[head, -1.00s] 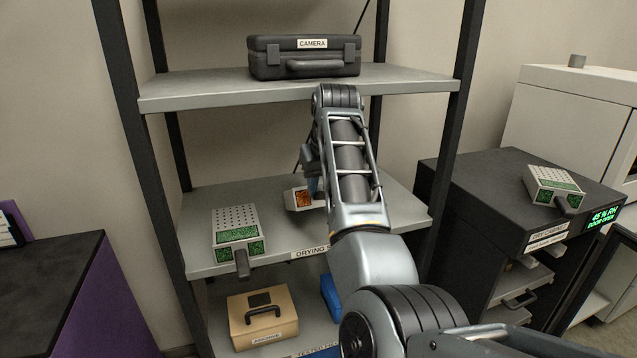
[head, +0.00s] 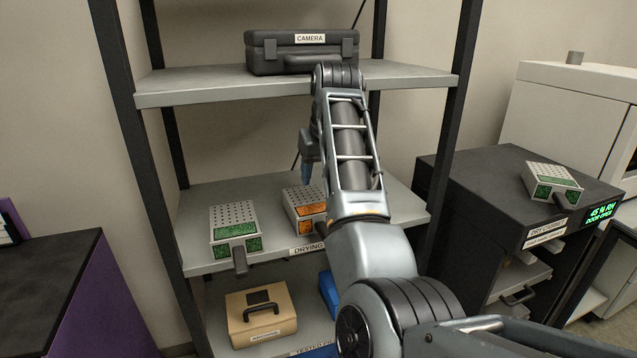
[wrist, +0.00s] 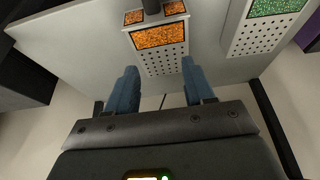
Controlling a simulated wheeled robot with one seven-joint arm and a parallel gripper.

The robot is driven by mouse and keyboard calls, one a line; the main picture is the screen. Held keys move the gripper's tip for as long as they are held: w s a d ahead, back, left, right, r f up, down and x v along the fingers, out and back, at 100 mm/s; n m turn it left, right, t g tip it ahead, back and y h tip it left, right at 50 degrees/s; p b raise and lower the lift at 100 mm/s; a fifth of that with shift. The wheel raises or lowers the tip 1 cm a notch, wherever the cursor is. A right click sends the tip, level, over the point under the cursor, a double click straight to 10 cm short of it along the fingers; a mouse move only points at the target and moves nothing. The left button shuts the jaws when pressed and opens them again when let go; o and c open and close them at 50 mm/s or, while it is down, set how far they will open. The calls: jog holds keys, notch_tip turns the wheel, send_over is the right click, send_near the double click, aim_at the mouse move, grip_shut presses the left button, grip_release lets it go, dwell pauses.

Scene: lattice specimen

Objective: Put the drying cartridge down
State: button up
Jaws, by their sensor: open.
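The drying cartridge with orange windows (head: 304,208) rests on the middle shelf, partly hidden behind my arm in the head view. In the wrist view the orange cartridge (wrist: 160,45) lies beyond my fingers, clear of them. My gripper (wrist: 155,85) is open, with nothing between its two blue fingers.
A cartridge with green windows (head: 234,232) stands to the left on the same shelf (head: 280,262). A camera case (head: 302,52) sits on the shelf above. Another green cartridge (head: 552,180) is on the dark cabinet (head: 470,170) at right. A tan box (head: 262,318) is below.

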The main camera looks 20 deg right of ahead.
jog(key=shift+b+v, duration=0.3)
jog(key=shift+v, duration=1.95)
